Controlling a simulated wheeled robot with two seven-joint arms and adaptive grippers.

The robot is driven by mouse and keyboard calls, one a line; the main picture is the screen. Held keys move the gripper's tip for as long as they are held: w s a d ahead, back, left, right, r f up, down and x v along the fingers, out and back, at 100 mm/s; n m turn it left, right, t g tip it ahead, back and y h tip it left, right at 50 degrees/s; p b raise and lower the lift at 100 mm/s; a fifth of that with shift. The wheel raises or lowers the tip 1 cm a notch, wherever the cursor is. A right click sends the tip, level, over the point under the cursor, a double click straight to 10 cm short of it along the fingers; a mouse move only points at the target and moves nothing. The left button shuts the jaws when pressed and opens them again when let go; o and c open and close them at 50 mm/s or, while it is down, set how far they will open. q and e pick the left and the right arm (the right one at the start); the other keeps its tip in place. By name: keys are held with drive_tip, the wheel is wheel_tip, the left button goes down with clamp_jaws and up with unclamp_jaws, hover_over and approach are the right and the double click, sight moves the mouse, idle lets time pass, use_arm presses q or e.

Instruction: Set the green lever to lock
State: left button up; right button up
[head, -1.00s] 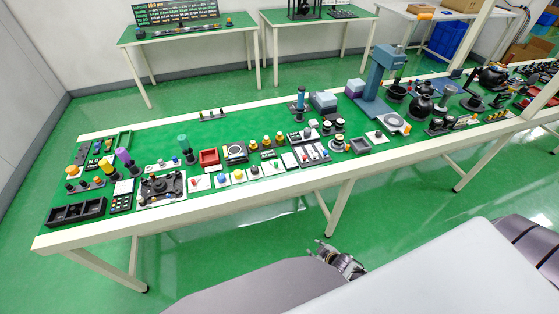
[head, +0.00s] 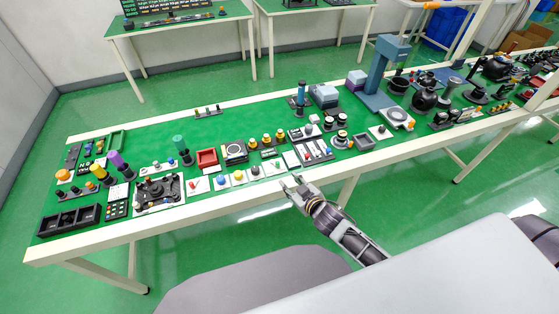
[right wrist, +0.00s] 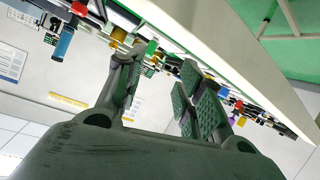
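A tall teal-green handle (head: 180,147) stands on a dark base left of the middle of the green workbench (head: 150,136). A small green piece (head: 255,170) sits on a white plate in the row near the front edge. I cannot tell which is the green lever, and no lock marking is legible. My right gripper (head: 291,183) is at the bench's front edge, just right of that row, touching nothing visible. In the right wrist view its fingers (right wrist: 160,88) are apart with nothing between them. My left gripper is not in view.
A grey panel with sliders (head: 314,151) lies behind my right gripper. A blue press (head: 379,80) stands to the right.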

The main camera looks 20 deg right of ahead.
sight(278, 163)
drive_tip(key=shift+w+d+r+m+h, duration=0.2)
drive_tip(key=shift+r+m, duration=0.4)
drive_tip(key=shift+m, duration=0.25)
drive_tip(key=shift+w+d+r+m+h, duration=0.1)
drive_tip(key=shift+r+m+h, duration=0.1)
drive_tip(key=shift+r+m, duration=0.5)
drive_tip(key=shift+f, duration=0.15)
drive_tip(key=shift+w, duration=0.1)
drive_tip(key=shift+x, duration=6.8)
clamp_jaws()
